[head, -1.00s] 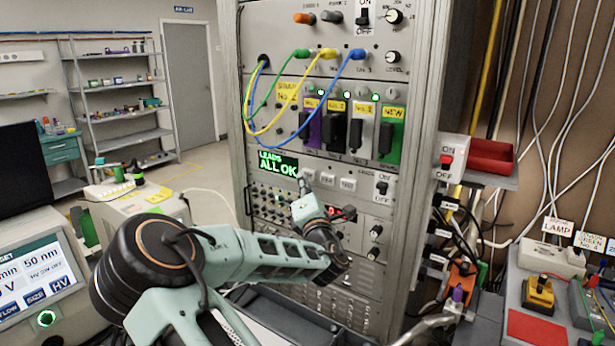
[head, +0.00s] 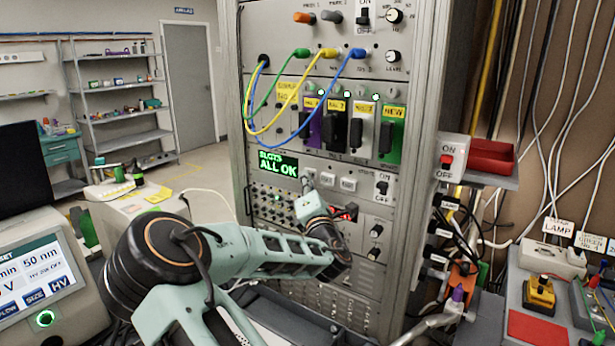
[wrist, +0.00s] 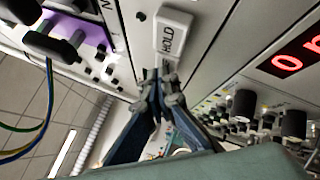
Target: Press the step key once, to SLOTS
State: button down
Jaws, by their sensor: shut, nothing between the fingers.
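The green-lit display (head: 278,164) on the rack reads SLOTS, ALL OK. To its right is a row of white keys. My gripper (head: 308,188) is shut and empty, with its fingertips at the leftmost key (head: 309,174), whose label I cannot read. In the wrist view the shut fingertips (wrist: 158,74) are right beside a white key marked HOLD (wrist: 173,36), on the side where the leftmost key sits. They hide that leftmost key there. I cannot tell whether the fingertips touch it.
An ON/OFF switch (head: 382,187) is right of the keys. A red-lit readout (head: 346,212) and black knobs (head: 375,231) sit below. Blue, green and yellow leads (head: 262,110) hang above, over the slot modules (head: 335,130). A red tray (head: 490,158) is at the rack's right.

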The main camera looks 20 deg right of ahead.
jog(key=shift+w+d, duration=0.1)
jog(key=shift+d, duration=0.1)
jog(key=shift+a, duration=0.1)
dwell(0.4)
jog(key=shift+s+a, duration=0.75)
jog(key=shift+a, duration=0.2)
jog(key=s+a, duration=0.1)
jog(key=a, duration=0.2)
jog(key=s+a, duration=0.1)
jog(key=shift+s+a, duration=0.15)
jog(key=shift+s, duration=0.2)
dwell(0.4)
